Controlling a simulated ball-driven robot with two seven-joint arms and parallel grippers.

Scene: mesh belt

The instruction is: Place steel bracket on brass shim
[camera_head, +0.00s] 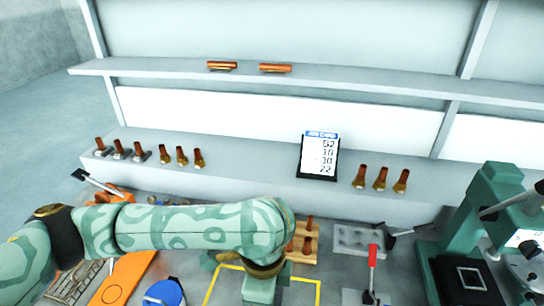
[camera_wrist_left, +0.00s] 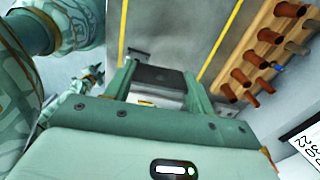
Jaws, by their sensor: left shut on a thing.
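My left gripper (camera_head: 262,292) reaches down over the yellow-taped area of the bench in the head view, where my own arm hides its fingertips. In the left wrist view my left gripper (camera_wrist_left: 160,88) is shut on a dark grey flat piece, which I take to be the steel bracket (camera_wrist_left: 160,75). A pale metallic patch with a small yellowish mark shows just past the bracket. I cannot tell whether this is the brass shim or whether the bracket touches it. A small green gripper-like shape, perhaps my right gripper (camera_wrist_left: 92,78), shows at the left of the wrist view; its jaws are unclear.
A wooden rack with brown-handled pieces (camera_wrist_left: 262,50) stands beside the yellow tape. A grey tray (camera_head: 358,240), a red-handled lever (camera_head: 372,257) and a green press (camera_head: 490,220) are to the right. An orange board (camera_head: 125,278) lies left. A number display (camera_head: 319,156) stands behind.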

